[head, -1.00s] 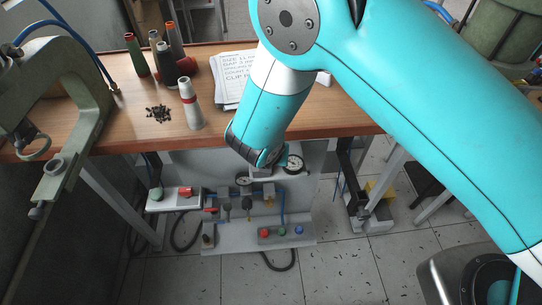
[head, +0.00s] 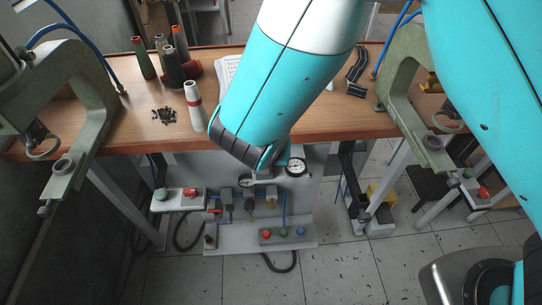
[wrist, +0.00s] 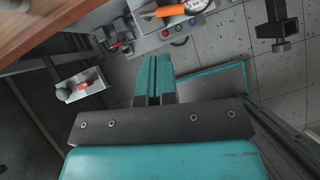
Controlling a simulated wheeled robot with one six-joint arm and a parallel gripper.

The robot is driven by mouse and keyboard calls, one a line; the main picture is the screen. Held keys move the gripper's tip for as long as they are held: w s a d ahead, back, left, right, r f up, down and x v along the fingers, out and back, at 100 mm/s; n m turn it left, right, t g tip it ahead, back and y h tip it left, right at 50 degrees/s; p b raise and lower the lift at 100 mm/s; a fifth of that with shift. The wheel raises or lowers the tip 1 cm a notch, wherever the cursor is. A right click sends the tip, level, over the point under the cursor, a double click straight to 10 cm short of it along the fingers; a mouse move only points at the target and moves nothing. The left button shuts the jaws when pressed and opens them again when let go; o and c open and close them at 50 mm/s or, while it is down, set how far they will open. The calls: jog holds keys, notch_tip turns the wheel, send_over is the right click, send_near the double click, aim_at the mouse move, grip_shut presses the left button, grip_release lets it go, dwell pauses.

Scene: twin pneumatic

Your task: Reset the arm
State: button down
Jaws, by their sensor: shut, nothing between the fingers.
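My gripper (wrist: 153,80) shows in the wrist view with its two teal fingers side by side, shut and with nothing between them. It points toward the floor and the foot of the pneumatic panel. In the head view my teal and white arm reaches down over the middle of the wooden bench (head: 330,118). Its end hangs at the bench's front edge, in front of the grey pneumatic panel (head: 225,165), and hides part of it. The fingers are not clear in the head view.
Green C-frame presses stand at the left (head: 95,95) and right (head: 400,85). A pressure gauge (head: 297,167) and a button box (head: 283,236) are below.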

jog(key=shift+v, duration=0.9)
